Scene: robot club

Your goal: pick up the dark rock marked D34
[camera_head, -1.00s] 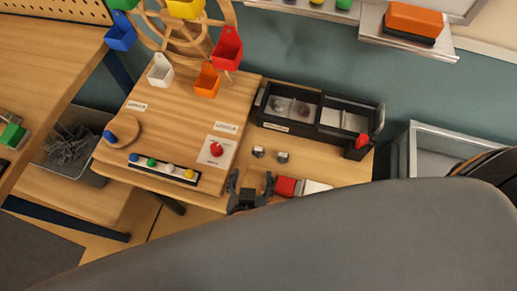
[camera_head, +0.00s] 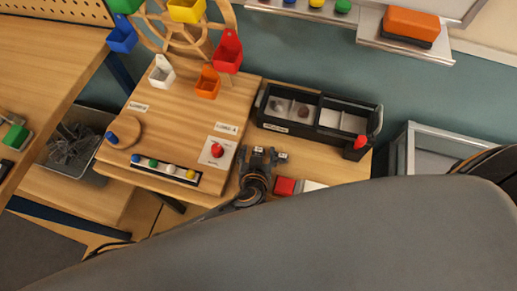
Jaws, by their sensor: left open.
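My left gripper (camera_head: 259,157) is open above the wooden table, beside the black tray. Two small dark pieces with pale marks, which look like rocks, lie in front of the tray. The left one (camera_head: 258,150) shows between or just beyond the fingertips. The right one (camera_head: 283,156) is just outside the right finger. Both are partly hidden by the gripper, and the marks are too small to read, so I cannot tell which is D34. No contact can be made out. My right gripper is not in view.
The black divided tray (camera_head: 346,135) holds a grey rock (camera_head: 277,105) and a reddish-brown rock (camera_head: 303,110). A red button (camera_head: 217,150) and a wooden wheel with coloured buckets stand left. A large grey surface fills the foreground.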

